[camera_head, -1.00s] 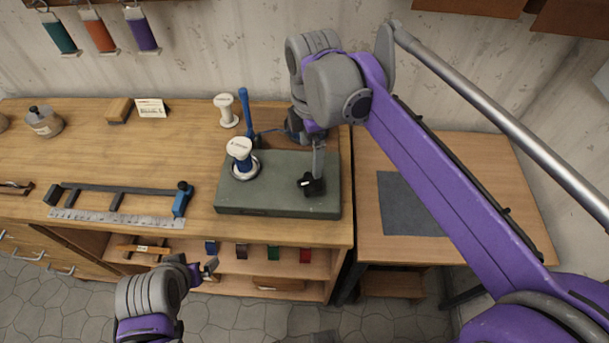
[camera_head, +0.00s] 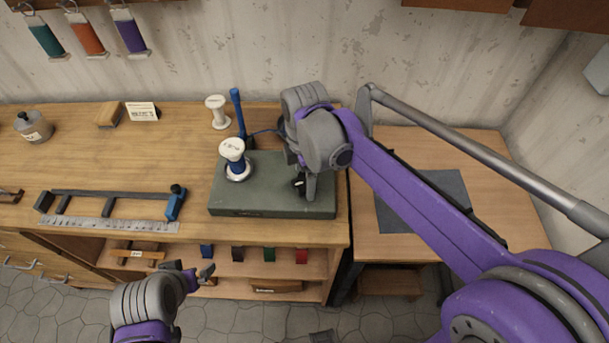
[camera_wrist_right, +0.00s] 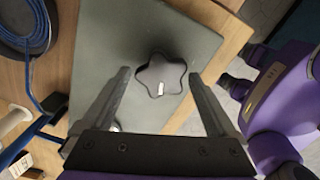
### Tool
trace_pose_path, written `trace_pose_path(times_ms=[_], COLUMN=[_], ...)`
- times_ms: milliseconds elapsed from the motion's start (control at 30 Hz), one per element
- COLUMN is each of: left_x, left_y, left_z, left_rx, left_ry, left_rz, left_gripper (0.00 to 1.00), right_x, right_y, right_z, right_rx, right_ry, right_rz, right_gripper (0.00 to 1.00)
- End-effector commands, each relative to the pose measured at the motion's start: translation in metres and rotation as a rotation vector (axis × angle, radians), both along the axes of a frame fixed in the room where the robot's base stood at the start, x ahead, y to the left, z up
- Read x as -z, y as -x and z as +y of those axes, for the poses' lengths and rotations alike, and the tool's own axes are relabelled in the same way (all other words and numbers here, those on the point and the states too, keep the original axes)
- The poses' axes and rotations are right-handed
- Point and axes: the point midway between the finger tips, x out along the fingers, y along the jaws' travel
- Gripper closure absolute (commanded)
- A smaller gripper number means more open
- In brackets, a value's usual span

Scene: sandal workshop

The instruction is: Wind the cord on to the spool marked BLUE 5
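A spool (camera_head: 232,148) with a white top flange and blue below it stands upright on a grey-green winder box (camera_head: 270,210). Its label is too small to read. A black star-shaped knob (camera_wrist_right: 161,75) is on the box top; in the head view the knob (camera_head: 298,186) is partly hidden by my right gripper (camera_head: 304,186). In the right wrist view my right gripper (camera_wrist_right: 160,76) is open, one finger on each side of the knob, with gaps. Blue cord (camera_wrist_right: 41,45) lies on a dark round reel (camera_wrist_right: 15,43). My left gripper (camera_head: 193,274) hangs low, before the bench; its opening is unclear.
A blue post (camera_head: 238,112) stands behind the spool, and another white spool (camera_head: 217,112) is beside it. A ruler (camera_head: 105,224) and a dark clamp bar (camera_head: 110,193) lie at left. A side table (camera_head: 390,248) with a dark mat (camera_head: 445,186) is at right.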

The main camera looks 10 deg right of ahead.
Motion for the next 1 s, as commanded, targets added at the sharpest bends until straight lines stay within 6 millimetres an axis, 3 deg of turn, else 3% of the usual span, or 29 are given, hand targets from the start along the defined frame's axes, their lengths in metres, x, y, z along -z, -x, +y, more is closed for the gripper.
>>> trace_pose_path(times_ms=[33, 367, 667, 1000], left_x=[0.0, 0.0, 0.0005, 0.0027], left_y=[0.0, 0.0, 0.0002, 0.0009], left_z=[0.0, 0.0, 0.0, 0.0], left_rx=[0.0, 0.0, 0.0, 0.0], left_ry=[0.0, 0.0, 0.0, 0.0], left_rz=[0.0, 0.0, 0.0, 0.002], left_gripper=[0.0, 0.0, 0.0, 0.0], right_x=[-0.0001, -0.0003, -0.0003, -0.0004], right_y=[0.0, 0.0, 0.0, 0.0001], right_z=[0.0, 0.0001, -0.0001, -0.0007], right_rx=[0.0, 0.0, 0.039, 0.261], right_ry=[0.0, 0.0, 0.0, 0.0], right_rz=[0.0, 0.0, 0.0, 0.0], right_gripper=[0.18, 0.77, 0.77, 0.77])
